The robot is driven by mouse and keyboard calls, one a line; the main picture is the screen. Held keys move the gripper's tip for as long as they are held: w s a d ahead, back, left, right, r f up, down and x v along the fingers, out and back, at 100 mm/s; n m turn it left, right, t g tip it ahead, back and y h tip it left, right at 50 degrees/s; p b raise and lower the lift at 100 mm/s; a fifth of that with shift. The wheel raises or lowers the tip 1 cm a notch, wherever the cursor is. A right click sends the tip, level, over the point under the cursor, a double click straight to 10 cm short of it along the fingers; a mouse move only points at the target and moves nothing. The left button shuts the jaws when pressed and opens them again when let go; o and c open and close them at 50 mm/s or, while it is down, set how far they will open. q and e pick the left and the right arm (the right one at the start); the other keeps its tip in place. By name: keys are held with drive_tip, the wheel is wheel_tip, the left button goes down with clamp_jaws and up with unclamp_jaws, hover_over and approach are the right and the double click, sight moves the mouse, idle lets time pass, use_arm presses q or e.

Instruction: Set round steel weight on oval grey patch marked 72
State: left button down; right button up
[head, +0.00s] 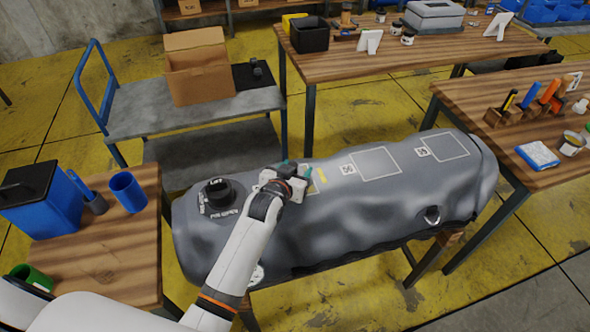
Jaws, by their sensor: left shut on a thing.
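A long grey inflatable tube (340,222) lies across the middle of the view. My left gripper (299,171) is over its upper side, just right of the black valve. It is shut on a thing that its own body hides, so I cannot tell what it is. A pale outline with a yellow strip (321,175) is partly covered beside the gripper. Two outlined squares, a middle one (375,163) and a right one (449,147), carry small labels too small to read surely. I cannot make out the steel weight or a patch marked 72. My right gripper is out of view.
A black valve (218,191) stands up on the tube's left end. A wooden table (110,240) with blue containers is at left, a cart (190,112) with a cardboard box behind. Tool tables stand at the back (345,65) and right (465,98). The tube's right half is clear.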

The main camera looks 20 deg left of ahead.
use_arm(q)
drive_tip(key=shift+s+d+f, duration=0.1)
drive_tip(key=shift+s+f, duration=0.2)
drive_tip(key=shift+f, duration=0.55)
drive_tip(key=c, duration=0.8)
unclamp_jaws()
drive_tip(key=shift+s+f, duration=0.1)
drive_tip(key=shift+f, duration=0.15)
drive_tip(key=o, duration=0.3)
drive_tip(key=shift+d, duration=0.15)
drive_tip(key=shift+r, duration=0.1)
drive_tip(key=shift+a+r, duration=0.25)
drive_tip(key=shift+r, duration=0.3)
drive_tip(key=v, duration=0.7)
drive_tip(key=r+v, duration=0.1)
drive_tip(key=v, duration=0.3)
drive_tip(key=shift+s+r, duration=0.1)
